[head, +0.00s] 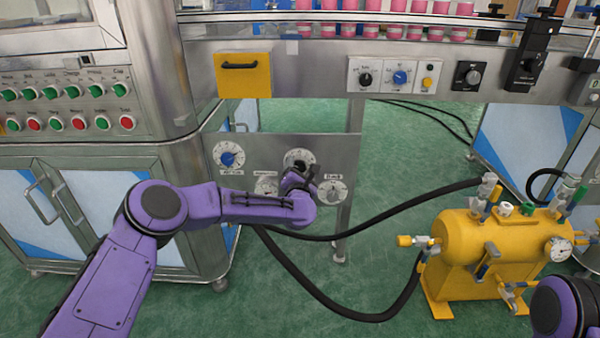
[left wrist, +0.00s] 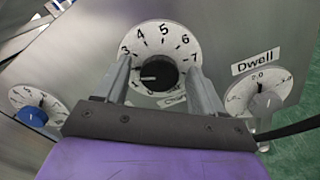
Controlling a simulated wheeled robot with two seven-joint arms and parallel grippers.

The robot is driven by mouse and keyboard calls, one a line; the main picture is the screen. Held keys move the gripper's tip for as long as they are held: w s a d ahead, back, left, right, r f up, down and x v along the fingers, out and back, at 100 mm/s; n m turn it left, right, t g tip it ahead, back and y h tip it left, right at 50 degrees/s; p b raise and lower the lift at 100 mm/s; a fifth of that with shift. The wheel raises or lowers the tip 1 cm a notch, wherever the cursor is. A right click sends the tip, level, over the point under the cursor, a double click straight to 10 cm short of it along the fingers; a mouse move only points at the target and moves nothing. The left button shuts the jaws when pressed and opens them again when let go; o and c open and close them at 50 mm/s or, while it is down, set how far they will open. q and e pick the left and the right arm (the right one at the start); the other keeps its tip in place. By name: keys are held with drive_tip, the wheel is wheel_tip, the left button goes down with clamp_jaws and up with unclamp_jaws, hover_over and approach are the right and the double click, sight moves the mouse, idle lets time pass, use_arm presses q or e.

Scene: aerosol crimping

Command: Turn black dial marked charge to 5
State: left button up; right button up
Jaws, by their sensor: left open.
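The black dial (left wrist: 158,73) sits on a round white scale on a grey metal panel in the left wrist view. The numbers 3 to 7 show around its upper part, with 5 at the top. A pale mark on the knob points left, below the 3. The label beneath is mostly hidden. My left gripper (left wrist: 159,65) is open, with one finger on each side of the knob; contact cannot be told. In the head view the dial (head: 298,157) shows just above my left gripper (head: 298,180). My right gripper is out of view.
A blue dial (head: 229,157) is to the left, a grey dial (head: 266,187) lower left, and the grey Dwell dial (left wrist: 265,103) to the right. A yellow tank (head: 500,250) with black hoses stands at the right. A conveyor runs above the panel.

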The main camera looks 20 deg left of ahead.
use_arm(q)
drive_tip(key=c, duration=1.1)
drive_tip(key=shift+o, duration=0.2)
drive_tip(key=shift+m, duration=0.4)
drive_tip(key=m+p, duration=0.1)
drive_tip(key=m, duration=0.3)
drive_tip(key=shift+r+m+p, duration=0.1)
drive_tip(key=shift+m+p, duration=0.2)
drive_tip(key=shift+p, duration=0.1)
drive_tip(key=m+p, duration=0.1)
drive_tip(key=m, duration=0.3)
drive_tip(key=shift+d+m, duration=0.1)
drive_tip(key=shift+m, duration=0.2)
drive_tip(key=m+p, duration=0.2)
drive_tip(key=m, duration=0.3)
drive_tip(key=shift+f+m+p, duration=0.2)
drive_tip(key=shift+m+p, duration=0.2)
drive_tip(key=shift+m, duration=1.8)
